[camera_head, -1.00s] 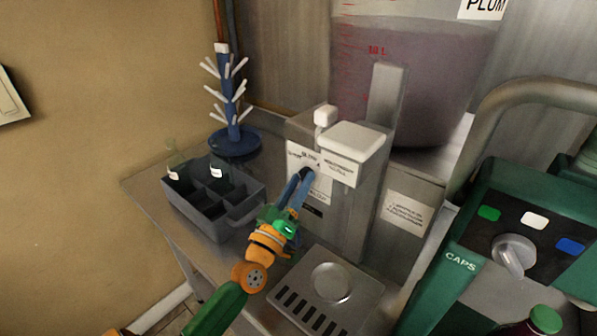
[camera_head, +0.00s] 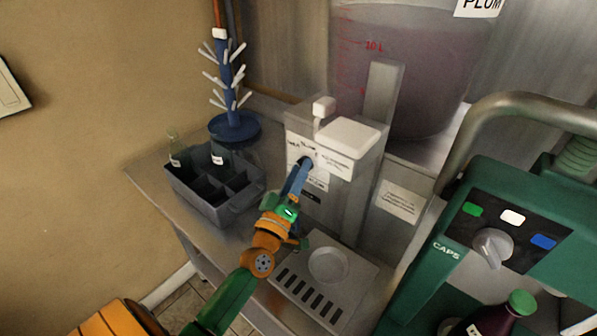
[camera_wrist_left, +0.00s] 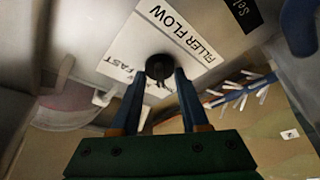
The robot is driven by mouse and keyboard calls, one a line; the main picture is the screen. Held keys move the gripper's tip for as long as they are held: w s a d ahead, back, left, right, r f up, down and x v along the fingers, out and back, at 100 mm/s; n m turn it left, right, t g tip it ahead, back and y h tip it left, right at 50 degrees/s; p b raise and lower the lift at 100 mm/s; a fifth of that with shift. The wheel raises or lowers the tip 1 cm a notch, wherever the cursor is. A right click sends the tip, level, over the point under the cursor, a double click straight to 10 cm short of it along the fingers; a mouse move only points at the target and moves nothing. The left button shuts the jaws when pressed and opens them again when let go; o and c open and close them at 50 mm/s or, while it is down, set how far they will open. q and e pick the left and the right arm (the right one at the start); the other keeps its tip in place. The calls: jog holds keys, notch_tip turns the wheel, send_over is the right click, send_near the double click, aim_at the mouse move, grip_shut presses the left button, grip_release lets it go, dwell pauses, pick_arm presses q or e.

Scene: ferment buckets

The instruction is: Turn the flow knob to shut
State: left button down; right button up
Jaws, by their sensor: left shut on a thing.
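The flow knob is a small dark round knob (camera_wrist_left: 159,67) on the front of the grey filler unit (camera_head: 348,195). In the left wrist view it sits beside a white label reading "FILLER FLOW" (camera_wrist_left: 180,38) and a part reading "FAST". My left gripper (camera_head: 304,165) reaches up to the unit's front panel. In the left wrist view its two blue fingers (camera_wrist_left: 160,78) are shut on the knob, one on each side. The knob's pointer is hidden, so I cannot tell its setting. My right gripper is not in view.
A grey divided crate (camera_head: 215,200) with bottles stands left of the unit, before a blue bottle tree (camera_head: 233,125). A slotted drip tray (camera_head: 322,285) lies below the knob. A green caps machine (camera_head: 440,275) stands at right. A large plum bucket (camera_head: 415,75) stands behind.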

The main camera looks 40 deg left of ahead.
pick_arm(q)
jog(key=shift+c, duration=2.1)
grip_release()
jog(key=b+v, duration=0.2)
jog(key=v, duration=0.5)
